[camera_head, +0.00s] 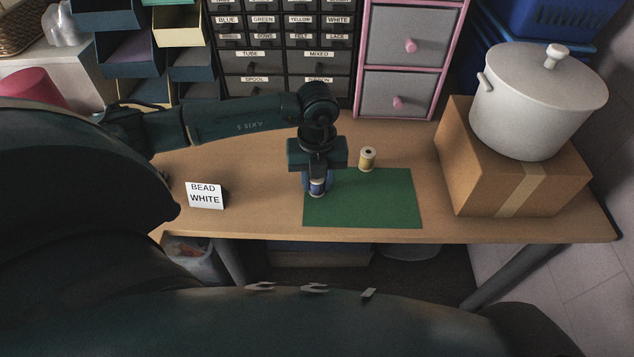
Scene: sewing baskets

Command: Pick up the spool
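A spool with blue thread and pale ends (317,188) stands near the left edge of the green mat (385,205). My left gripper (317,182) points down right over this spool, with its fingers at the spool's sides. I cannot tell whether the fingers press on it or stand apart from it. The gripper body hides the upper part of the spool. My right gripper is not in view.
A card reading "BEAD WHITE" (205,196) stands left of the mat. A cardboard box (510,185) with a white pot (540,105) on it stands at the right. Labelled drawers (285,60) and pink-framed drawers (408,55) line the back.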

